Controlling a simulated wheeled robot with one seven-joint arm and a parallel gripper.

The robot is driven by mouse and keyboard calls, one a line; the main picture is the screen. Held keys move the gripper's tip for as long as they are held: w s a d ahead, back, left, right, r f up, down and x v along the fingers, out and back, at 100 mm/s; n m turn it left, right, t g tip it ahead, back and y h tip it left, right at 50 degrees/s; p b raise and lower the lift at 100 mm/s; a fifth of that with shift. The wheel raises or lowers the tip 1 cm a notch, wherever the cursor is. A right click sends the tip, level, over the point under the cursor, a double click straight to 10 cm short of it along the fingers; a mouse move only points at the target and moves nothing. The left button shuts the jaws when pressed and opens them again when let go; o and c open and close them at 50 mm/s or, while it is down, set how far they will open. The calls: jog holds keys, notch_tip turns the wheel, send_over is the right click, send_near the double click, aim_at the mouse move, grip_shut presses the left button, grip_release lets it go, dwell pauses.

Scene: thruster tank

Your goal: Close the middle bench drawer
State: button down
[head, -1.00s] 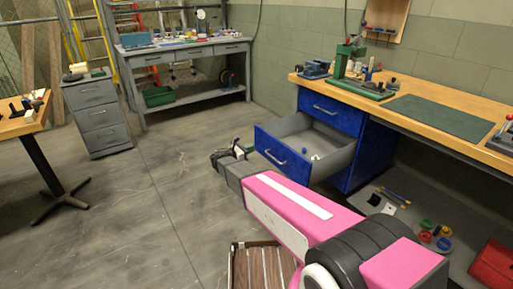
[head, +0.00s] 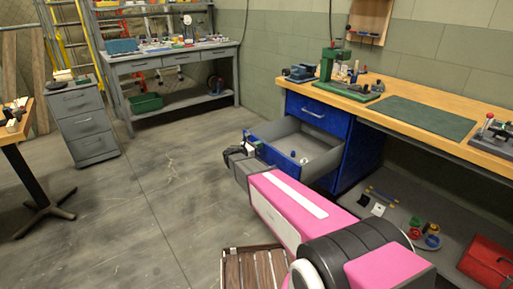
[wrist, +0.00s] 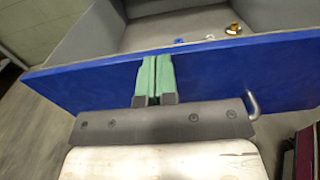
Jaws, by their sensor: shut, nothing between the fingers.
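The middle bench drawer (head: 326,162) hangs open from the blue cabinet under the wooden bench, its grey inside showing. Its blue front panel (wrist: 90,83) spans the wrist view, with part of the metal handle (wrist: 253,104) at the right. My gripper (wrist: 156,80) is shut and empty, its two green fingers side by side in front of the panel, left of the handle. Whether the tips touch the panel I cannot tell. In the head view my gripper (head: 243,147) is at the drawer's front and hides much of it.
The closed top drawer (head: 318,112) is above the open one. Small items (wrist: 233,28) lie inside the open drawer. A slatted wooden crate (head: 250,268) is on the floor beside my arm. A red box (head: 487,262) is under the bench. The floor left of my gripper is clear.

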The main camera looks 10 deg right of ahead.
jog(key=x, duration=3.5)
jog(key=shift+w+d, duration=0.2)
jog(key=shift+d, duration=0.05)
jog(key=v, duration=1.5)
jog(key=s+a+f+m+g+y, duration=0.1)
jog(key=s+f+m+g+y, duration=0.15)
jog(key=s+m, duration=0.6)
jog(key=s+a+f+m+g+y, duration=0.1)
jog(key=s+f+m+g+y, duration=0.2)
jog(key=s, duration=1)
jog(key=s+a+m+g+y, duration=0.1)
jog(key=s+a+m+y, duration=0.4)
jog(key=s, duration=0.5)
jog(key=s+a+m+g+y, duration=0.2)
jog(key=s+a+m+y, duration=0.3)
jog(key=s, duration=0.5)
jog(key=a+m, duration=0.2)
jog(key=a, duration=0.1)
jog(key=shift+s+r, duration=0.35)
jog(key=shift+s, duration=0.05)
jog(key=shift+m+g, duration=0.25)
